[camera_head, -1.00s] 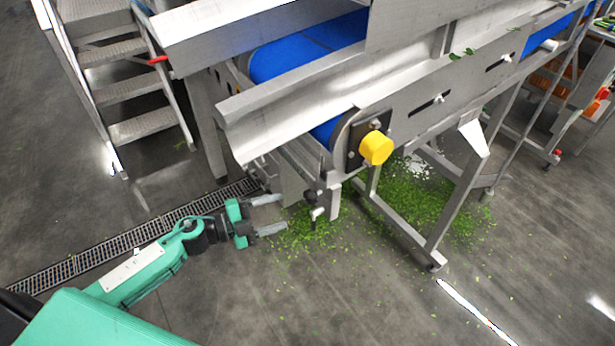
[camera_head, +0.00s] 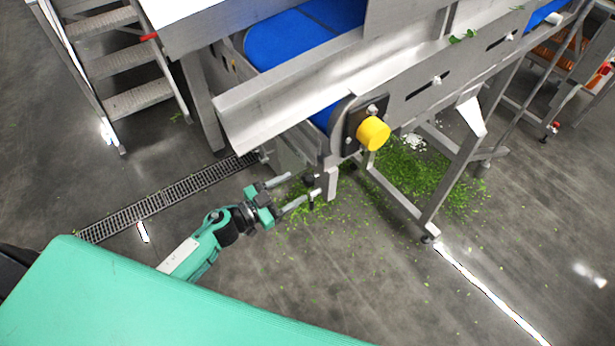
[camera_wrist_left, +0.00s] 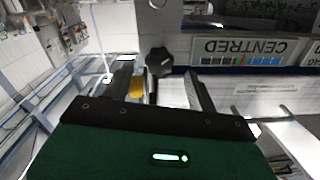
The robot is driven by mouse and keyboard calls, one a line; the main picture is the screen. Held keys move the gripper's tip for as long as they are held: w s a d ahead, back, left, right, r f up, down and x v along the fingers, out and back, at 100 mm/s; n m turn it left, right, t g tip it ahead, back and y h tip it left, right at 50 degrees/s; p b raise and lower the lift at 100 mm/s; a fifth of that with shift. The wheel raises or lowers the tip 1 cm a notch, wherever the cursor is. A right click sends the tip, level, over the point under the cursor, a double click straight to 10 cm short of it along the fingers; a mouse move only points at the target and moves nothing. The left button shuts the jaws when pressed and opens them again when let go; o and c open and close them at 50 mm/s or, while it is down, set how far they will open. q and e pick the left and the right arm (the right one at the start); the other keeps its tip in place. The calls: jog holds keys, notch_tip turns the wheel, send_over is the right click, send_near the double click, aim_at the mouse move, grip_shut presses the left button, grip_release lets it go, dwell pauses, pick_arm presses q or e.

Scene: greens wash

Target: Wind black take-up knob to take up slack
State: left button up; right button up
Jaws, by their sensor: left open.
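The black take-up knob (camera_wrist_left: 159,62) is a dark lobed knob. In the left wrist view it shows beyond my open fingers, between their tips. In the head view a small dark knob (camera_head: 309,179) shows under the conveyor's end, just off the fingertips. My left gripper (camera_head: 297,187), teal with grey fingers, is open and empty there. Its fingers (camera_wrist_left: 160,82) also show apart in the wrist view. I cannot tell whether they touch the knob. The blue belt (camera_head: 300,38) runs over the conveyor's end roller. My right gripper is not in view.
A yellow round cap (camera_head: 373,133) sticks out of the conveyor's side above the gripper. Metal legs (camera_head: 450,185) stand to the right, with green leaf scraps (camera_head: 415,180) on the floor. Metal steps (camera_head: 120,60) stand at upper left.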

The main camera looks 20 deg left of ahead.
aim_at(304, 182)
pick_arm(q)
jog(key=x, duration=0.5)
jog(key=shift+w+d+p, duration=0.25)
jog(key=shift+w+p, duration=0.05)
jog(key=shift+c, duration=0.5)
jog(key=c, duration=0.9)
jog(key=shift+m, duration=0.3)
